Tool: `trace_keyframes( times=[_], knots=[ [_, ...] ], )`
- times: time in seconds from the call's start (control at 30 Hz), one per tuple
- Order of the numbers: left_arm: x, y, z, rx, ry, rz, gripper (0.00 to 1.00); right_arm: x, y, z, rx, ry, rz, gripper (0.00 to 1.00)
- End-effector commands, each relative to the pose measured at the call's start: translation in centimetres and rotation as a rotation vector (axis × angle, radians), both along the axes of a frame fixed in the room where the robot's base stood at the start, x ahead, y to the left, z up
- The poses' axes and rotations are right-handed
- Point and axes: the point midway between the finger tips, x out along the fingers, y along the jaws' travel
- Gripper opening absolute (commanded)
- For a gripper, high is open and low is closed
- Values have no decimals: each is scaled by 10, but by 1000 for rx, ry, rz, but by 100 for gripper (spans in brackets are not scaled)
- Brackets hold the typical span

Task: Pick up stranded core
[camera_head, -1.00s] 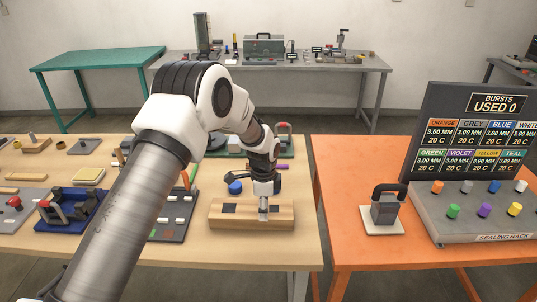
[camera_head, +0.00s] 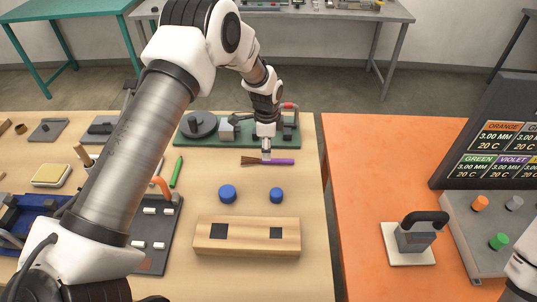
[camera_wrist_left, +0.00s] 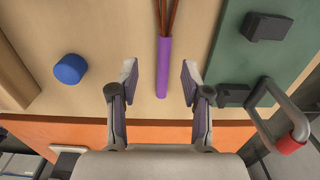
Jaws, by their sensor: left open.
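The stranded core (camera_head: 281,161) lies on the wooden table in front of the green board, with a purple sleeve and brown strands fanning out at its left end. My left gripper (camera_head: 266,154) points down at it. In the left wrist view the purple sleeve (camera_wrist_left: 163,62) runs between the two open fingers (camera_wrist_left: 159,82) of this gripper, with a gap on each side. The brown strands run out of the top of that view. The fingers do not appear to touch the core. My right gripper is not in view.
The green board (camera_head: 185,142) with a clamp stands just behind the core. Two blue caps (camera_head: 228,193) and a wooden block (camera_head: 247,250) lie in front. An orange table (camera_head: 365,190) with a sealing rack is at the right.

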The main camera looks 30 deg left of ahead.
Motion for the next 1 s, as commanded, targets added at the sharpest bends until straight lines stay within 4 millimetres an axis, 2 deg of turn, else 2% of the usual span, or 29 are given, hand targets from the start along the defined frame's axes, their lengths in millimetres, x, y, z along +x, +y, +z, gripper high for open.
trace_keyframes(
  times=[0.13, 0.23, 0.47, 0.5, 0.57, 0.6, 0.63, 1.0],
  knots=[
    [3, -4, -22, 1, 4, -1, 48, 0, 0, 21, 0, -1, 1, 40],
    [3, -4, -39, 0, 2, 0, 48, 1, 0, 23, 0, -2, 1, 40],
    [4, -3, -46, 0, -1, 0, 48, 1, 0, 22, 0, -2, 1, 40],
    [4, -3, -46, 0, -1, 0, 44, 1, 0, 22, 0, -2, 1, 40],
    [4, -3, -46, 0, 0, 0, 23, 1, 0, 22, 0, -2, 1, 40],
    [4, -3, -46, 0, 0, 0, 9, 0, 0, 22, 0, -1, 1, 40],
    [4, -3, -46, 0, 0, 0, 0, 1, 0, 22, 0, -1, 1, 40],
    [4, -3, -46, 0, 0, 0, 0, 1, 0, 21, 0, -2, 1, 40]
  ],
)
